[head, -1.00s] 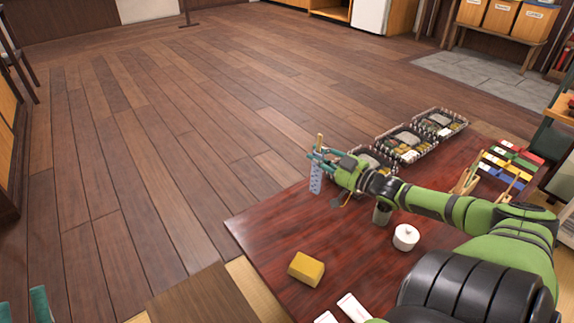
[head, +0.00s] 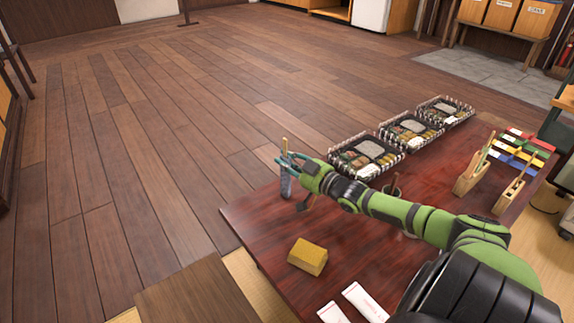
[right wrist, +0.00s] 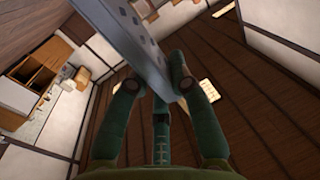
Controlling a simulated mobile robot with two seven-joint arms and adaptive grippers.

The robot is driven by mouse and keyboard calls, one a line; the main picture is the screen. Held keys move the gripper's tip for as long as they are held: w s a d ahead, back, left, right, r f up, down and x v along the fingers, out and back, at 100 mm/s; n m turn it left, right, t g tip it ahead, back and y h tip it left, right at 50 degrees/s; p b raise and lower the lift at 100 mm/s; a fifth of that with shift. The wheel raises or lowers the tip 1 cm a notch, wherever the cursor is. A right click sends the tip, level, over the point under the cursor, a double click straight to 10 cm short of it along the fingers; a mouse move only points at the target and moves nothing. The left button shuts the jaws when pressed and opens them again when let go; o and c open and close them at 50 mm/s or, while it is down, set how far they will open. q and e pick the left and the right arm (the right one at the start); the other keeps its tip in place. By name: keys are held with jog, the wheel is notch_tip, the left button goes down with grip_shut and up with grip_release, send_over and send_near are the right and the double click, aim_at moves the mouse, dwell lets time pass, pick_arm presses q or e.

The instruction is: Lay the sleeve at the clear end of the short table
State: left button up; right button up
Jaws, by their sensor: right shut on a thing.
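My right gripper (head: 290,162) is shut on the sleeve (head: 286,186), a narrow blue-grey strip that hangs upright from the fingers. A thin wooden stick end shows above the fingers. The sleeve is held in the air near the far left edge of the dark red short table (head: 262,222). In the right wrist view the pale patterned sleeve (right wrist: 150,42) is tilted between the green fingers (right wrist: 155,88). My left gripper is not in view.
Three lunch boxes (head: 364,157) line the table's far edge. A yellow block (head: 308,257) and white packets (head: 364,302) lie nearer me. Wooden holders (head: 472,178) and coloured pieces (head: 520,148) stand at right. The left corner is bare. A dark cup is partly hidden by my arm.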

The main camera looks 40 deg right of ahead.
jog(key=shift+r, duration=0.1)
jog(key=o, duration=0.4)
jog(key=shift+c, duration=0.2)
jog(key=o, duration=0.4)
